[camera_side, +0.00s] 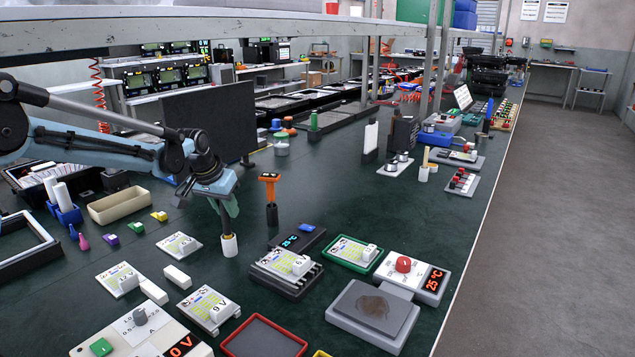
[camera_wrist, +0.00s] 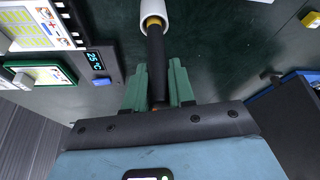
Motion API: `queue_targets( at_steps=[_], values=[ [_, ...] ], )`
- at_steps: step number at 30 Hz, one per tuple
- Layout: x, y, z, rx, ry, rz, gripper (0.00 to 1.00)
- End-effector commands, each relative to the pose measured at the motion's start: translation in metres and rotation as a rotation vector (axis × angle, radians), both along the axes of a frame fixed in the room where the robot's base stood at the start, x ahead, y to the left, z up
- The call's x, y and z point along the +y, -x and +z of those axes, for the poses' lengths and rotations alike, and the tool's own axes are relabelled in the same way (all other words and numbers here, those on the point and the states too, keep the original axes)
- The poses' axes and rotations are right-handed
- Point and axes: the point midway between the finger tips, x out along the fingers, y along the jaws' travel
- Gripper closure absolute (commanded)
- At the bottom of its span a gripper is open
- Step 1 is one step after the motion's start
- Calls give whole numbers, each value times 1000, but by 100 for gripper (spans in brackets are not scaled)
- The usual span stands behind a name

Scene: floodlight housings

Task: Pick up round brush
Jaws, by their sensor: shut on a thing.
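The round brush (camera_wrist: 155,48) has a dark handle with a yellow band, and stands between the green fingers of my gripper (camera_wrist: 158,80) in the wrist view. Its far end meets a white cylinder (camera_wrist: 154,10); I cannot tell whether that is part of the brush or a holder around it. The white cylinder (camera_side: 229,245) shows just below, at or close to the green bench top.
An orange-and-black tool (camera_side: 270,195) stands upright to the right. A beige tray (camera_side: 123,205) lies to the left. Meter modules, including a 9 V one (camera_side: 208,308), and a red-rimmed tray (camera_side: 263,338) fill the front. Bare bench (camera_side: 370,215) lies to the right.

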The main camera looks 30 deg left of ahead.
Motion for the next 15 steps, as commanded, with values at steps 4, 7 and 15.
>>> queue_targets(
  at_steps=[4,7,15],
  values=[
    [-18,4,19,1,1,-5,100],
    [-35,8,29,1,1,-6,100],
    [-82,20,58,0,0,-4,100]
  ],
)
